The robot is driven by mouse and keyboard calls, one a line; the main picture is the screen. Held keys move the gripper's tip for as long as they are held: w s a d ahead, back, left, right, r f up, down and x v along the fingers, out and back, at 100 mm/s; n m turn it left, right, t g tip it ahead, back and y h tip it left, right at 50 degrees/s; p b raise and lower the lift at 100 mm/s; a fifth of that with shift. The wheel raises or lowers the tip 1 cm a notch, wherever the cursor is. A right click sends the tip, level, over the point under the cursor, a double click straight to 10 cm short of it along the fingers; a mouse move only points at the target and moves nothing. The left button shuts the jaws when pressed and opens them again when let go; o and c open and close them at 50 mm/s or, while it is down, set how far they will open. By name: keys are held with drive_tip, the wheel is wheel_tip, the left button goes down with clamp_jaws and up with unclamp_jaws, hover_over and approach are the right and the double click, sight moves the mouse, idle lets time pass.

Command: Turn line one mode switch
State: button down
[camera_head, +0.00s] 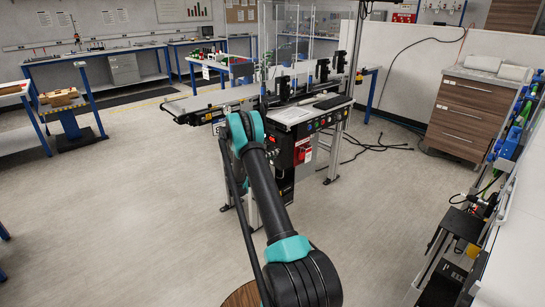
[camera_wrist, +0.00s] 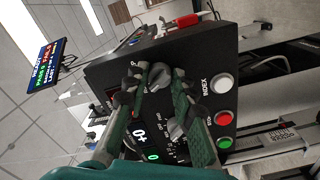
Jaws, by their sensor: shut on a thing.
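In the wrist view, a dark control box (camera_wrist: 225,65) stands tilted in the picture. A grey rotary switch knob (camera_wrist: 159,75) on its face sits between the fingertips of my gripper (camera_wrist: 157,84), which is shut on it. The labels beside this knob are partly hidden, so I cannot read its position. A second grey knob (camera_wrist: 175,129) shows lower down between the fingers. In the head view, my arm reaches to the conveyor station's panel (camera_head: 318,124), and my gripper is hidden there.
Beside the knobs are a white button (camera_wrist: 222,84) marked INDEX, a red button (camera_wrist: 223,118) and a green button (camera_wrist: 224,143). A lit display (camera_wrist: 45,65) shows at the left. In the head view, a belt conveyor (camera_head: 205,103) adjoins the station. Open floor (camera_head: 130,200) lies left.

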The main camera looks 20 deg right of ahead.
drive_tip(key=shift+a, duration=0.1)
drive_tip(key=c, duration=1.3)
unclamp_jaws()
drive_tip(key=shift+o, duration=0.2)
drive_tip(key=v, duration=1.2)
drive_tip(key=shift+r, duration=0.15)
